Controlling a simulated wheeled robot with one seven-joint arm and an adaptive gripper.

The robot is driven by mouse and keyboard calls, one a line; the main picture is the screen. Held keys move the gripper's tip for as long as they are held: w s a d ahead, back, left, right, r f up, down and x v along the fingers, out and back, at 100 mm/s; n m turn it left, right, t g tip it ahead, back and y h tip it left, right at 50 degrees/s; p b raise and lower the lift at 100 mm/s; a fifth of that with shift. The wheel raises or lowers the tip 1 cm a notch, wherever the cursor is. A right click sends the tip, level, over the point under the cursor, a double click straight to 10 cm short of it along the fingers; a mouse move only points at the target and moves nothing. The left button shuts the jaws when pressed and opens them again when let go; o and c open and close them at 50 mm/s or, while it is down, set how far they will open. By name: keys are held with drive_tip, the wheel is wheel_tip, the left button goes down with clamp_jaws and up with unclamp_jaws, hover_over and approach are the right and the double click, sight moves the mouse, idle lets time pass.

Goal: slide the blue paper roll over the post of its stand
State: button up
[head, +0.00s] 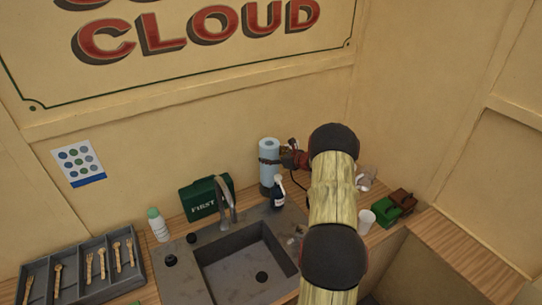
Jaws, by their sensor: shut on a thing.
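The blue paper roll (268,147) stands upright at the back of the counter, behind the sink and close to the wall. My gripper (270,161) reaches it from the right and is shut on it, with a dark finger across the roll's upper part. I cannot make out the stand or its post. The roll's lower end is partly behind a dark blue bottle, and I cannot tell whether it rests on anything.
The grey sink (218,265) lies in front. A white cup (366,221) and green and brown boxes stand right.

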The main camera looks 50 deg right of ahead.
drive_tip(key=shift+f+b, duration=1.75)
drive_tip(key=shift+f, duration=0.6)
drive_tip(key=o, duration=1.8)
drive_tip(key=shift+o, duration=0.2)
drive_tip(key=v, duration=1.2)
drive_tip(key=shift+d, duration=0.1)
drive_tip(key=shift+f, duration=0.1)
